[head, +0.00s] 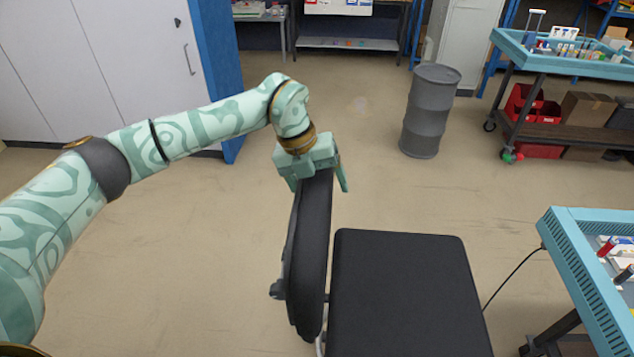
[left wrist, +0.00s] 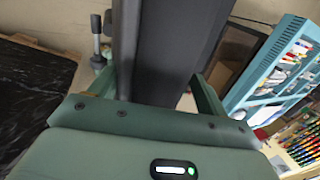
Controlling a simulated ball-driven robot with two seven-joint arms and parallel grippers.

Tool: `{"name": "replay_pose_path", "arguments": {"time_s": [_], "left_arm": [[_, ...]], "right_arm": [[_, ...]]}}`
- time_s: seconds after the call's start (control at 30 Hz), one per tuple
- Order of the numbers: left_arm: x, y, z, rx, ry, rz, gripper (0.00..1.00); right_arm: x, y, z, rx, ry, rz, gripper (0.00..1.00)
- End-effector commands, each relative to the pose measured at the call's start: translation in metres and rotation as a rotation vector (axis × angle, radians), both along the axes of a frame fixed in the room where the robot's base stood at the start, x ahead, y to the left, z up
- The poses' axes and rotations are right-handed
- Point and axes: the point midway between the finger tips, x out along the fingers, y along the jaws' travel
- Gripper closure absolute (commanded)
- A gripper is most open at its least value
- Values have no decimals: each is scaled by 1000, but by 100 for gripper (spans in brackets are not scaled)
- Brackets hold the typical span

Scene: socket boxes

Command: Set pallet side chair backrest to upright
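The chair's black backrest (head: 309,255) stands close to upright at the left edge of the flat black seat (head: 405,290). My left gripper (head: 318,180) is at the top of the backrest, with its fingers pointing down on either side of it. The right-hand finger stands a little off the backrest, so the gripper looks open around it. In the left wrist view the backrest (left wrist: 175,50) runs between the two green fingers; contact is hard to judge. My right gripper is not in view.
A blue cart (head: 585,275) stands right of the seat, with a cable beside it. A grey drum (head: 430,110) and another blue cart (head: 565,62) are farther back. White cabinets (head: 100,70) are at the back left. The floor between is clear.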

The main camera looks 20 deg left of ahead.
Motion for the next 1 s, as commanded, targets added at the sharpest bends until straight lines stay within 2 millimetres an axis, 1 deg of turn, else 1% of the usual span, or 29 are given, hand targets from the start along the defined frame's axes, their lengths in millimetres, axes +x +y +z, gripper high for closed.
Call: {"name": "replay_pose_path", "arguments": {"time_s": [0.03,0.33,0.47,0.57,0.8,0.9,1.0], "left_arm": [[-1,-2,0,-3,0,-4,28],[0,-1,2,-2,-3,-3,28],[0,2,12,-3,-6,-2,28],[-1,9,29,-1,-9,1,28],[-6,30,91,1,-8,3,28],[-9,38,115,0,-4,1,28],[-11,44,133,0,-3,1,28]], "right_arm": [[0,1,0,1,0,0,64],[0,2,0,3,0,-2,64],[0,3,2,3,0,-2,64],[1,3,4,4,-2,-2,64],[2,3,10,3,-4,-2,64],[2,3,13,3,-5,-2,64],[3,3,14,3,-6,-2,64]]}}
